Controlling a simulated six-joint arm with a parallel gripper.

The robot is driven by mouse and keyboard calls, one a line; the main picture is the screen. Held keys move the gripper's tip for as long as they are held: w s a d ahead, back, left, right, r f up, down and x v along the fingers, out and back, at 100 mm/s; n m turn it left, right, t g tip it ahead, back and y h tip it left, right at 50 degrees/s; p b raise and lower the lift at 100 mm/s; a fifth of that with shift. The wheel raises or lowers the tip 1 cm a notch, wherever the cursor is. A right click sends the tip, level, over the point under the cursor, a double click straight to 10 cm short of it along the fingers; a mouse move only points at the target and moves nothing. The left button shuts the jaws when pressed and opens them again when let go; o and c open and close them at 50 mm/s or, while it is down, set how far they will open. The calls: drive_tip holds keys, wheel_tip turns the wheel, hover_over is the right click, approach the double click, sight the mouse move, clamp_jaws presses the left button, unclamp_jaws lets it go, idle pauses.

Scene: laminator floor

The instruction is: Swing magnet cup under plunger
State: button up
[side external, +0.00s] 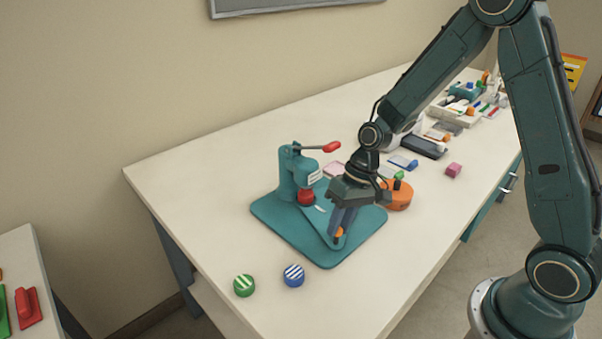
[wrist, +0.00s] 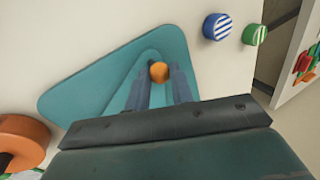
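The teal press (side external: 296,173) stands on a teal base plate (side external: 280,228), with a red-ended lever (side external: 331,147) on top and a red round part (side external: 306,197) low at its front. A flat teal swing arm (side external: 318,226) lies over the plate, with an orange knob (side external: 340,232) at its near end. The knob also shows in the wrist view (wrist: 159,72). My gripper (side external: 341,228) points down at that end, its two fingers on either side of the knob. Whether they press on it is unclear. I cannot make out the magnet cup separately.
A green striped puck (side external: 244,286) and a blue striped puck (side external: 293,276) lie in front of the plate. An orange round thing (side external: 398,196) stands close to the plate's right. Cards, a pink block (side external: 454,170) and trays fill the table's far right. The table's left is clear.

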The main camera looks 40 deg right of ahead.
clamp_jaws()
drive_tip(key=shift+s+d, duration=0.1)
drive_tip(key=shift+d, duration=0.05)
drive_tip(key=shift+s+d+n+g, duration=0.3)
drive_tip(key=shift+d+n, duration=0.3)
drive_tip(key=shift+n, duration=0.35)
drive_tip(key=shift+s+d+n+g, duration=0.2)
drive_tip(key=shift+d+n+g, duration=0.3)
drive_tip(key=shift+n, duration=0.45)
drive_tip(key=shift+s+d+n+g+h, duration=0.15)
drive_tip(key=shift+d+n+g, duration=0.15)
drive_tip(key=shift+d+n, duration=0.7)
drive_tip(key=shift+d+n+g+h, duration=0.15)
drive_tip(key=shift+d+n+g, duration=0.15)
drive_tip(key=shift+d+n, duration=0.65)
drive_tip(key=shift+w+d+n+g+h, duration=0.3)
drive_tip(key=shift+d+n, duration=0.3)
drive_tip(key=shift+n, duration=0.6)
drive_tip(key=shift+w+d+n+g+h, duration=0.25)
drive_tip(key=shift+d+n, duration=0.35)
drive_tip(key=shift+n, duration=0.55)
drive_tip(key=shift+w+d+n+g+h, duration=0.2)
drive_tip(key=shift+w+d+n+h, duration=0.25)
drive_tip(key=shift+n, duration=0.45)
drive_tip(key=shift+w+d+n+g+h, duration=0.15)
drive_tip(key=shift+w+d+n, duration=0.1)
drive_tip(key=shift+d+n, duration=0.55)
drive_tip(key=shift+a, duration=0.1)
drive_tip(key=shift+w, duration=0.1)
